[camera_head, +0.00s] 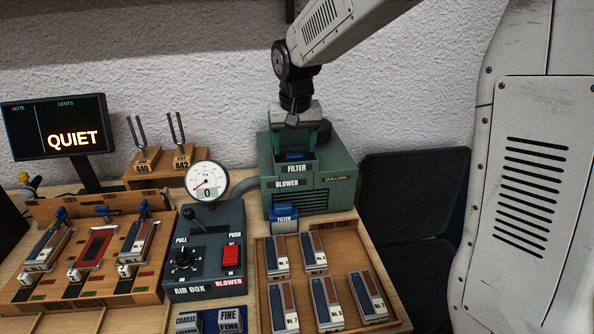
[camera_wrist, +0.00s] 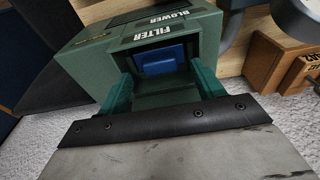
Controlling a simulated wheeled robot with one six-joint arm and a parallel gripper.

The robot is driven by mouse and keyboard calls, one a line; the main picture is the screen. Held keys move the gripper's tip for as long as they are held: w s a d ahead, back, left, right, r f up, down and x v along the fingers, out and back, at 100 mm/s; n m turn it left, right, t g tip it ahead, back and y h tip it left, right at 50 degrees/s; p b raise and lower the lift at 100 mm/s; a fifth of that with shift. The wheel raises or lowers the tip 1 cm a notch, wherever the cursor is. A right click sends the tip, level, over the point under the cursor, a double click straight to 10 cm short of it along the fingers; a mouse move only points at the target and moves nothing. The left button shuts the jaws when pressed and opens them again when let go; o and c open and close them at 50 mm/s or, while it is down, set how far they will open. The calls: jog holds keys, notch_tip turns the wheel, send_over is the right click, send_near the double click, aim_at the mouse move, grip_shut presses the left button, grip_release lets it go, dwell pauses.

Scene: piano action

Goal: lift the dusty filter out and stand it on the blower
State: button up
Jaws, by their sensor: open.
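The green blower (camera_head: 316,187) stands at the back of the bench; it also fills the upper part of the wrist view (camera_wrist: 95,50). A blue filter (camera_wrist: 163,60) sits down in the slot in the blower's top, beside the FILTER label. Only its blue top shows there, also in the head view (camera_head: 294,156); I cannot see dust. My gripper (camera_head: 299,143) points down over the slot, open and empty, its two green fingers (camera_wrist: 160,78) apart on either side of the filter.
A wooden tray (camera_head: 262,283) with several piano action parts lies in front of the blower. The air box (camera_head: 206,262) with knob, red button and gauge (camera_head: 208,183) is to its left. Tuning forks (camera_head: 178,140) and a monitor reading QUIET (camera_head: 60,128) stand further left.

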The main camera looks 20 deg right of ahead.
aim_at(295, 157)
notch_tip(295, 157, down, 2)
jog(key=shift+w+f, duration=0.15)
jog(key=c, duration=0.9)
